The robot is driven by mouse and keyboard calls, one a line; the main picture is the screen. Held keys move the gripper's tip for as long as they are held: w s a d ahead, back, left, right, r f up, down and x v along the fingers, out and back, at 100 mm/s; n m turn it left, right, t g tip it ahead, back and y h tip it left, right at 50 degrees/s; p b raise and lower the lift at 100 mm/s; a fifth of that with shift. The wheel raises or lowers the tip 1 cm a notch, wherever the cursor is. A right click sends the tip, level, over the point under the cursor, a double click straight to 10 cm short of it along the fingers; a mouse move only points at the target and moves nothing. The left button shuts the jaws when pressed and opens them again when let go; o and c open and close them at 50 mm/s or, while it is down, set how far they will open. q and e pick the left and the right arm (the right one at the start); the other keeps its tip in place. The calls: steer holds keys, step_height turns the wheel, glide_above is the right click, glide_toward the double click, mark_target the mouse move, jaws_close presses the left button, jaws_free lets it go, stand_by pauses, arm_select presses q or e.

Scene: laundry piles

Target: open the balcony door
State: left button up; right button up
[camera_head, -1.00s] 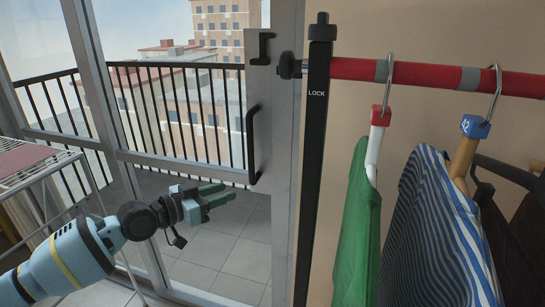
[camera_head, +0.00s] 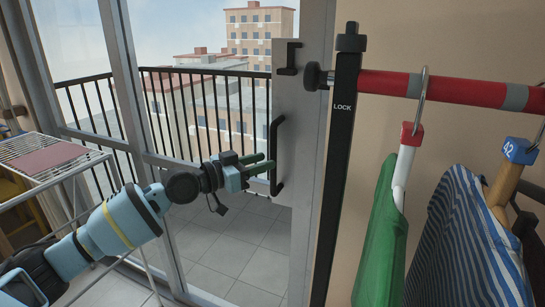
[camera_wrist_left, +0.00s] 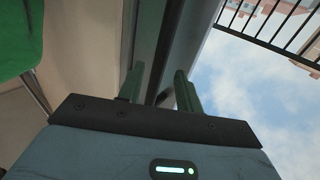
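The balcony door (camera_head: 303,110) has a pale frame with glass and looks shut. Its black vertical handle (camera_head: 281,155) is on the frame's right upright. A black latch (camera_head: 289,57) sits above it. My left gripper (camera_head: 270,163) is at the lower half of the handle, its green fingertips reaching it in the picture. In the left wrist view the fingers (camera_wrist_left: 158,85) stand apart, and a dark bar, likely the handle, shows between them. Whether a finger touches the handle, I cannot tell. My right gripper is not in view.
A black post marked LOCK (camera_head: 338,160) and a red rail (camera_head: 435,88) stand right of the door, with a green garment (camera_head: 385,240) and a striped one (camera_head: 465,235) on hangers. A drying rack (camera_head: 50,160) is at the left. A black railing (camera_head: 205,110) shows through the glass.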

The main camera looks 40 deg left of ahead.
arm_select(q)
steer(key=shift+p+x, duration=0.3)
steer(key=shift+x, duration=1.8)
jaws_close()
